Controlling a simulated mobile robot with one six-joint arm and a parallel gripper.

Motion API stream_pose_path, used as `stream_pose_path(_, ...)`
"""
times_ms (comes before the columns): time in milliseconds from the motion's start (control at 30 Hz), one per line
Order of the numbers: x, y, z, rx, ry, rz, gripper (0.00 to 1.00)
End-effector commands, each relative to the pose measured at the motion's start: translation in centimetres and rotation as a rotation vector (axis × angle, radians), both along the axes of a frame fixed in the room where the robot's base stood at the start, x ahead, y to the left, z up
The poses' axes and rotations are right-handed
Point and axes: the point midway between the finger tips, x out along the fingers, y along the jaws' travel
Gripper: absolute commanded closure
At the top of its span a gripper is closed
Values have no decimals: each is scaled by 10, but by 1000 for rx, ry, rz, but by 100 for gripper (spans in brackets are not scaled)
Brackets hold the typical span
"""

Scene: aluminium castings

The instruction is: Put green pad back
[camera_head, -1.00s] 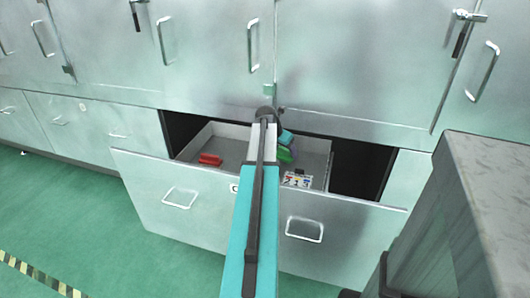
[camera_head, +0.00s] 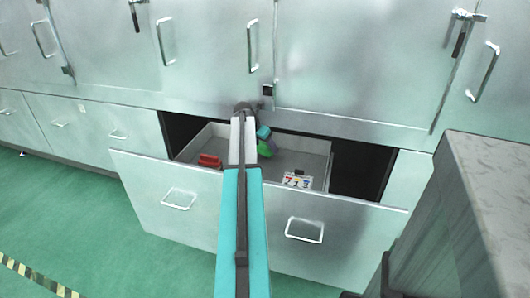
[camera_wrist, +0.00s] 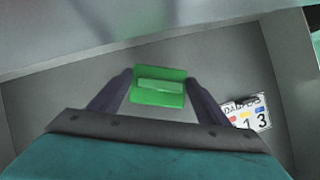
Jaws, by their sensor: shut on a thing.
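The green pad (camera_wrist: 159,93) is a flat green block with a raised bar, seen between the two dark fingers of my gripper (camera_wrist: 158,80) in the wrist view. My gripper is shut on it. In the head view, the green pad (camera_head: 265,149) shows just below the teal body of my gripper, inside the open drawer (camera_head: 320,147). My arm partly covers this area. I cannot tell whether the pad touches the drawer floor.
A red block (camera_head: 209,161) lies in the left part of the drawer. A card with coloured labels and numbers (camera_head: 297,181) lies at the front right, also in the wrist view (camera_wrist: 247,114). Drawer walls surround them. Bare floor lies between red block and card.

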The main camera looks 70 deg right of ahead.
Motion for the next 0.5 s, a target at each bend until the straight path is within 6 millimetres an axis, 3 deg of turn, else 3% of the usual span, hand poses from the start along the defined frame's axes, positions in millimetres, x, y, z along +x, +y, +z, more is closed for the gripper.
stream_pose_path(333,-1,0,-31,0,1,0,51)
stream_pose_path(500,-1,0,-35,0,0,-1,51)
